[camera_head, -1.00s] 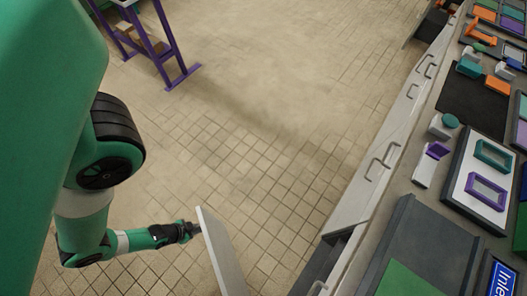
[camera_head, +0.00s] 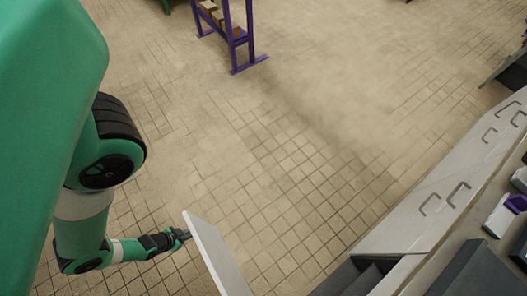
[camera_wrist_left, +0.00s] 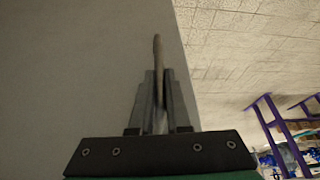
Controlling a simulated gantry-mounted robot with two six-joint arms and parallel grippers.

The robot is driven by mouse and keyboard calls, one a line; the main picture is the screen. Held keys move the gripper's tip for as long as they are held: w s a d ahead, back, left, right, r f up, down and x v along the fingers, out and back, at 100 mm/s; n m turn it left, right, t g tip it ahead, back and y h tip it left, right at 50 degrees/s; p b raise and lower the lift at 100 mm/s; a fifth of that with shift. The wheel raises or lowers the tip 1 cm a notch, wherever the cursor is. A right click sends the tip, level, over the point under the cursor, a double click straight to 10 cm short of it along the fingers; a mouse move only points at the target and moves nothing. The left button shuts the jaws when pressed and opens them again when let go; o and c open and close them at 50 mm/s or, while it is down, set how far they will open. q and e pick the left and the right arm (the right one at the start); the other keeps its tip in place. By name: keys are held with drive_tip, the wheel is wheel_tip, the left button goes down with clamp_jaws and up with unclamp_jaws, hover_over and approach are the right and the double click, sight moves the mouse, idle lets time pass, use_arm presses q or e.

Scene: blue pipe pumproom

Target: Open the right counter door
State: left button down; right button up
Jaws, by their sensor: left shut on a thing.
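The counter door (camera_head: 215,255) is a pale flat panel standing well out from the counter front, seen nearly edge-on in the head view. My left gripper (camera_head: 184,234) is at its outer face, near the free end. In the left wrist view the door (camera_wrist_left: 80,70) fills the left half, and my left gripper (camera_wrist_left: 160,95) is shut on the slim door handle (camera_wrist_left: 157,48). Most of the handle is hidden between the fingers. My right gripper is not in view.
The counter front (camera_head: 425,210) with several grey handles runs up the right side. A dark open compartment (camera_head: 355,277) shows at the bottom. A purple rack (camera_head: 240,40) stands on the tiled floor at the top. The floor between is clear.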

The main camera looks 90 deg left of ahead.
use_arm(q)
drive_tip(key=c, duration=0.9)
unclamp_jaws()
drive_tip(key=p+v, duration=0.5)
drive_tip(key=v, duration=0.6)
drive_tip(key=shift+r+p, duration=0.3)
